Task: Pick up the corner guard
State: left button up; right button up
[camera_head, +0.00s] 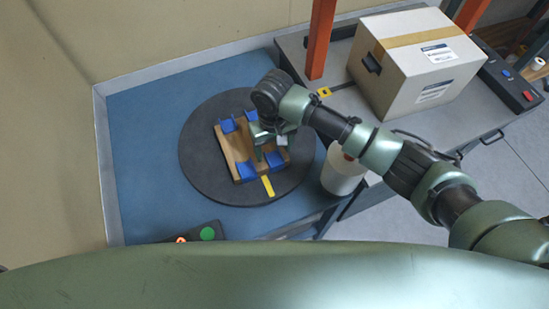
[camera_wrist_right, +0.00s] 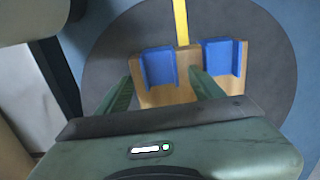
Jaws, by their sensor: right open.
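Several blue corner guards sit at the ends of a wooden piece (camera_head: 231,147) on a dark round turntable (camera_head: 200,165). In the head view, one guard (camera_head: 275,159) is at the lower right, beside my right gripper (camera_head: 264,155); another (camera_head: 246,171) is at the lower left. The right gripper is open and points down over the wood. In the right wrist view its fingers (camera_wrist_right: 162,76) spread to either side of one blue guard (camera_wrist_right: 158,67), with no visible grip; contact cannot be told. A second guard (camera_wrist_right: 222,60) stands to the right. My left gripper is out of view.
A yellow strip (camera_head: 267,186) marks the turntable near the wood. A white cylinder (camera_head: 342,172) stands at the turntable's right. A taped cardboard box (camera_head: 415,68) and an orange post (camera_head: 320,40) are behind. Blue bench surface (camera_head: 140,130) is clear at left.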

jog(key=shift+f, duration=0.65)
jog(key=c, duration=1.4)
jog(key=shift+r, duration=0.1)
